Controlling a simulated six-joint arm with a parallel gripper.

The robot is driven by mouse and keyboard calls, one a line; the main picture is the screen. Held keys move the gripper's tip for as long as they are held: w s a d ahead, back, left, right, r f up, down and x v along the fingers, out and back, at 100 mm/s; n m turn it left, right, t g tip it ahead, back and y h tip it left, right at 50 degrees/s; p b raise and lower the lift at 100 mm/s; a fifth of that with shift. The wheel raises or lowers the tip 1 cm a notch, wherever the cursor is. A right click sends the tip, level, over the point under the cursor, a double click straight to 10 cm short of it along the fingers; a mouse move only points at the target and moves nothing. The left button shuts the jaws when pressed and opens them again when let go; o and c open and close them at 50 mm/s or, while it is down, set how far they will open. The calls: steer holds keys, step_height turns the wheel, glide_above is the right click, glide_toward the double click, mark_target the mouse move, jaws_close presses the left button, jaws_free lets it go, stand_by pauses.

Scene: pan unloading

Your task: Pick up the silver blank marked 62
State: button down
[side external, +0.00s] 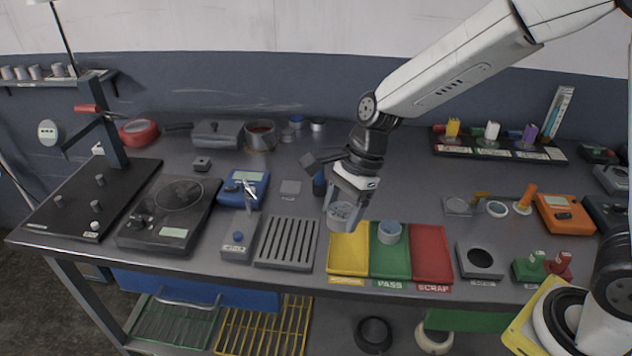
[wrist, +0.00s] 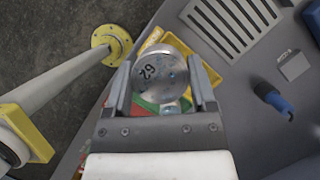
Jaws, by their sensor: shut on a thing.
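The silver blank marked 62 (wrist: 160,72) is a round metal disc held between the two fingers of my gripper in the wrist view. Its number faces the camera and reads tilted. My gripper (wrist: 160,90) is shut on it, one finger on each side. In the side external view my gripper (side external: 346,205) holds the blank (side external: 343,214) above the table, near the left edge of the yellow tray (side external: 348,250). Whether the blank clears the tray by much is hard to tell.
The red SCRAP tray (side external: 431,252) is empty. A slotted grey rack (side external: 287,242) lies just left of the yellow tray. A block with a round hole (side external: 481,260) stands to the right.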

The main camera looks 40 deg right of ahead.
steer(key=shift+s+d+r, duration=0.15)
steer(key=shift+s+r, duration=0.05)
steer(key=shift+s, duration=0.25)
steer(key=shift+s+d+r, duration=0.1)
steer(key=shift+s+r, duration=0.1)
steer(key=shift+s, duration=0.2)
